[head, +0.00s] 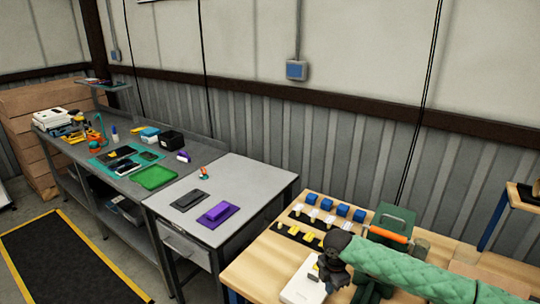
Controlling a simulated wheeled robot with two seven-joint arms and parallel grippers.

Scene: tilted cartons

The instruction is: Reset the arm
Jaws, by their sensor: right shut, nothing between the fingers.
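My right arm comes in from the right in its green quilted sleeve. My right gripper (332,262) is dark and shut with nothing held. It is over the wooden table (262,262), at the upper right edge of a white box (302,285) in the picture. I cannot tell whether it touches the box. The gripper and arm hide part of the table behind them. My left gripper is not in view.
Rows of small blue, white and yellow blocks (325,218) lie on the wooden table, with a green item with an orange handle (388,234) beside them. A grey table (240,180) holds dark and purple pads. A cluttered workbench (180,165) stands farther left.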

